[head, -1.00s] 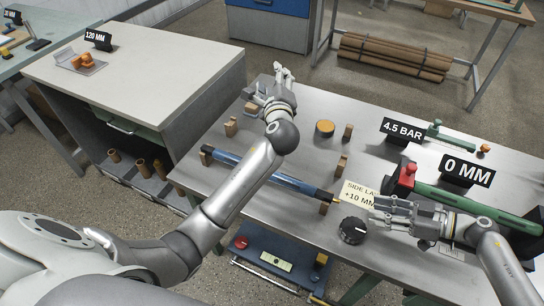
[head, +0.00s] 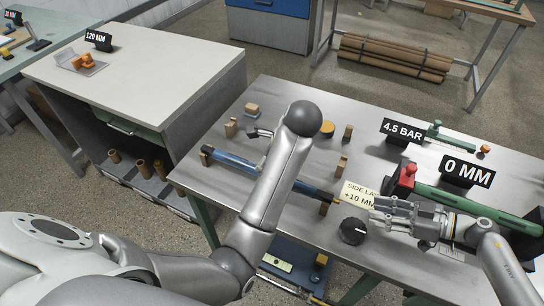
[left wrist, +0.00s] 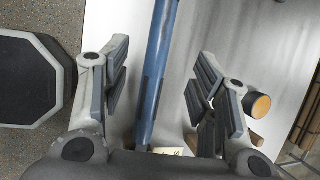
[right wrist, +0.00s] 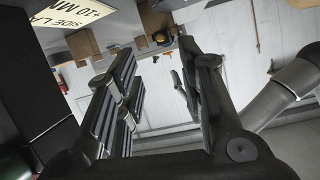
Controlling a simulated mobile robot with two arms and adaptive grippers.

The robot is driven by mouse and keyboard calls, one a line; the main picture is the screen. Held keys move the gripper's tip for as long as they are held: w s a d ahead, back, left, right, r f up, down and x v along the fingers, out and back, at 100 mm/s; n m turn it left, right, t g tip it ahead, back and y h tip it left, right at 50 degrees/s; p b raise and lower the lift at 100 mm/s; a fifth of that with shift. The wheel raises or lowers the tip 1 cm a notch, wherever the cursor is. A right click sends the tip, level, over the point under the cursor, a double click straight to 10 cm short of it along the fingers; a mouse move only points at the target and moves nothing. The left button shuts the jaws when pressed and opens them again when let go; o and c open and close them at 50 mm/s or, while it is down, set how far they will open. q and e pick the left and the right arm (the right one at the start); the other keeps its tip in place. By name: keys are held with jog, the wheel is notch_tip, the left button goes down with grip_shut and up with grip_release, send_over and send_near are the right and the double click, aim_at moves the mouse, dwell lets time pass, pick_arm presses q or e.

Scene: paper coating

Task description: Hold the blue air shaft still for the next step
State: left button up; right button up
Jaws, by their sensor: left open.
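The blue air shaft (head: 234,162) lies across the metal table on small wooden rests, with dark sections near its right end. My left forearm crosses in front of its middle in the head view. In the left wrist view the shaft (left wrist: 158,70) runs lengthwise between the spread fingers of my left gripper (left wrist: 162,88), with a gap on both sides. In the head view only a little of my left gripper (head: 260,133) shows, beyond the shaft. My right gripper (head: 380,209) is beside the shaft's right end, past the side lay card (head: 357,193); its fingers are apart and empty in the right wrist view.
Wooden blocks (head: 231,127) and an orange round piece (head: 327,128) stand behind the shaft. A black knob (head: 353,230) sits near the front edge. A green bar (head: 470,203), a red piece (head: 408,174) and a 0 MM sign (head: 467,170) occupy the right.

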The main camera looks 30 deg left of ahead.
pick_arm(q)
jog(key=x, duration=1)
jog(key=shift+f, duration=0.15)
grip_shut()
dwell(0.6)
